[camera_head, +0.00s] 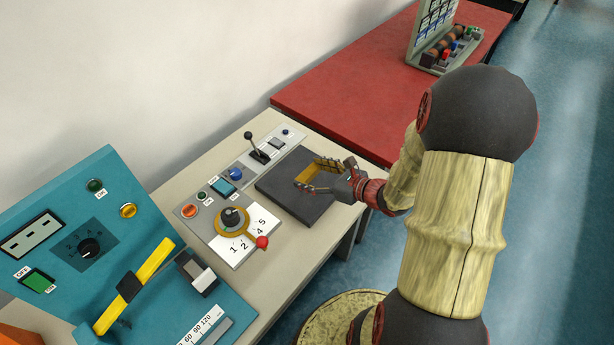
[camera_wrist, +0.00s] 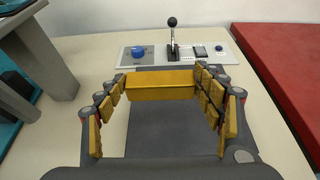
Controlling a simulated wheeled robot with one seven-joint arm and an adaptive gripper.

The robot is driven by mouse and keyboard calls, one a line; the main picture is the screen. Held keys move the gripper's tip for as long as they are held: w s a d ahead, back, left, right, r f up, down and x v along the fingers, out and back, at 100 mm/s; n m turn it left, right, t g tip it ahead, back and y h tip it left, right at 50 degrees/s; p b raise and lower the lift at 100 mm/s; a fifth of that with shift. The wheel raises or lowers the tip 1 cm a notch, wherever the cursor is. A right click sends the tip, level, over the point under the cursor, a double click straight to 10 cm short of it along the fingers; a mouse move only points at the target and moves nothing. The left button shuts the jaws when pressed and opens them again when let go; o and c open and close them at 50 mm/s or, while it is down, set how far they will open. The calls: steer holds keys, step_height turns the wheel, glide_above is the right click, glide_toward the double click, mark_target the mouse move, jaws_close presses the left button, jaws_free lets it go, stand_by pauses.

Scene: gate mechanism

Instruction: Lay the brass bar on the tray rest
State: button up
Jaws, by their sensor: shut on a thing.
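The brass bar (camera_wrist: 160,85) lies crosswise between the fingertips of my gripper (camera_wrist: 160,88) in the wrist view. My gripper is shut on it, with gold-padded fingers at both ends of the bar. In the head view the bar (camera_head: 307,173) shows small between the fingers of my gripper (camera_head: 314,175). A flat dark grey slab (camera_head: 270,188), which looks like the tray rest, is below my gripper on the beige table. The slab also shows below the bar in the wrist view (camera_wrist: 165,140). I cannot tell whether the bar touches it.
A black-knobbed lever (camera_head: 256,147) on a grey panel stands just behind the slab. A dial with a red-knobbed handle (camera_head: 262,242) is to its left. A teal console (camera_head: 110,240) with a yellow lever (camera_head: 134,285) is at the lower left. A red table (camera_head: 350,100) lies beyond.

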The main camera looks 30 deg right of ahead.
mark_target(309, 169)
steer(key=w+f, duration=0.1)
steer(key=w+d+f+b, duration=0.1)
steer(key=w, duration=0.1)
steer(key=shift+w+d, duration=0.1)
steer(key=shift+w, duration=0.2)
steer(key=w+f, duration=0.1)
steer(key=w+d+f+b, duration=0.1)
steer(key=f, duration=0.1)
steer(key=w+f, duration=0.1)
steer(key=f, duration=0.1)
steer(key=shift+w+d+b, duration=0.2)
steer(key=shift+w+b, duration=0.15)
steer(key=shift+b, duration=0.05)
steer(key=shift+w+d+f+b, duration=0.15)
steer(key=shift+f+b, duration=0.3)
steer(key=shift+f, duration=0.4)
steer(key=shift+w+a+f+b, duration=0.1)
steer(key=shift+f+b, duration=0.3)
steer(key=shift+f, duration=0.45)
steer(key=shift+f, duration=0.2)
steer(key=o, duration=1.5)
steer(key=shift+r, duration=0.1)
